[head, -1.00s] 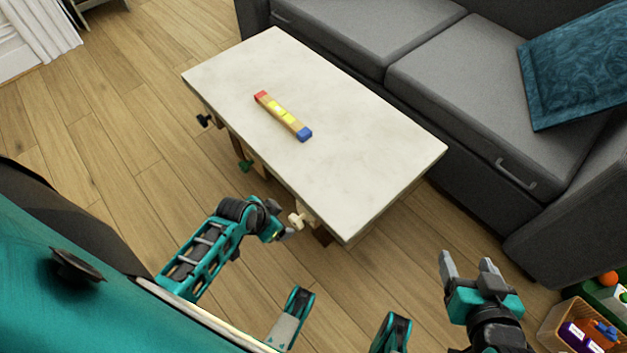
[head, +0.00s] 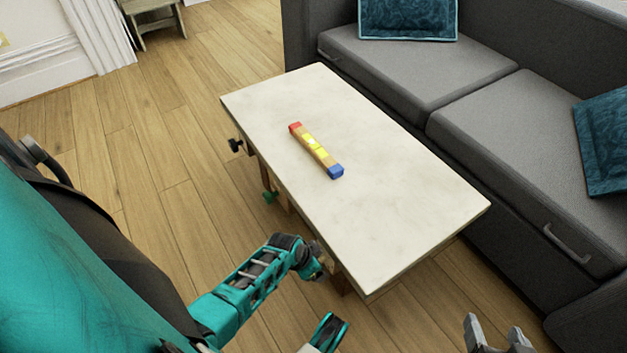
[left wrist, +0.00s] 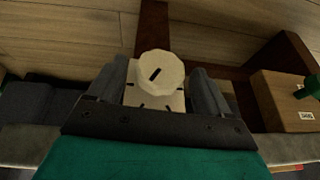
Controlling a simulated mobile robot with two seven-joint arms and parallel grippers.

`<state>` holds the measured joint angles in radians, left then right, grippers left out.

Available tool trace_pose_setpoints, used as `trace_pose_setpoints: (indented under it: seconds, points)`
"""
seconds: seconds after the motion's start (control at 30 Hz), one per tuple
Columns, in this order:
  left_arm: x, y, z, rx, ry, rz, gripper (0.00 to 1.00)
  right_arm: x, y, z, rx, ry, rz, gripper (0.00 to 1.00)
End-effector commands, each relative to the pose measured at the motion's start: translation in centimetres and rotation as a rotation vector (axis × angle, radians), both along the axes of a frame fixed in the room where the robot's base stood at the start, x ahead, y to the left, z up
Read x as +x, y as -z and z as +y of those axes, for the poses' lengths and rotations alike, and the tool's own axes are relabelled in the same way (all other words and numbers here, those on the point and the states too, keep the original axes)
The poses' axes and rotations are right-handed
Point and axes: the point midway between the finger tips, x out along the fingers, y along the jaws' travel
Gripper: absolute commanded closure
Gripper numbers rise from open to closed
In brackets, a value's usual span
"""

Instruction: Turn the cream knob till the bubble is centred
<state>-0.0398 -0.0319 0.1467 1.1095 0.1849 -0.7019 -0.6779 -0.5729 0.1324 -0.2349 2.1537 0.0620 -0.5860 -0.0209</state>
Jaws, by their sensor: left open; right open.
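The cream knob (left wrist: 161,70) shows in the left wrist view, a round cap with a dark pointer mark, on a pale plate with dark ticks. My left gripper (left wrist: 160,90) is open, with one finger on each side of the knob; I cannot tell whether they touch it. In the head view my left gripper (head: 318,264) is at the table's near edge and the knob is hidden. The wooden level (head: 323,160) lies on the pale tabletop (head: 400,190), red end far, blue end near. A bright spot shows in its yellow vial; the bubble's exact place is too small to tell. My right gripper (head: 497,335) is open and empty.
A green knob (head: 270,196) and a dark knob (head: 235,145) stick out farther along the same table side. The green knob also shows in the left wrist view (left wrist: 312,86). A grey sofa (head: 440,80) stands close behind the table. The wooden floor at left is clear.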

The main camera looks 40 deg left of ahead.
Motion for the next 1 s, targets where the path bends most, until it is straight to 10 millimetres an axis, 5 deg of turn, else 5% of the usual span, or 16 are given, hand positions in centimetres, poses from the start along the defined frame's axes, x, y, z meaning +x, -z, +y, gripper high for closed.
trace_pose_setpoints:
  seconds: [0.4, 1.0]
  points:
    - [0.31, 0.67, -0.1, 0.0, 0.0, 0.0, 0.21, 0.31, -0.2, 0.34, 0.004, -0.008, -0.007, 0.32]
    - [0.26, 0.67, -0.09, -0.001, 0.0, 0.0, 0.76, -0.03, 0.2, -0.03, -0.002, -0.004, 0.0, 0.32]
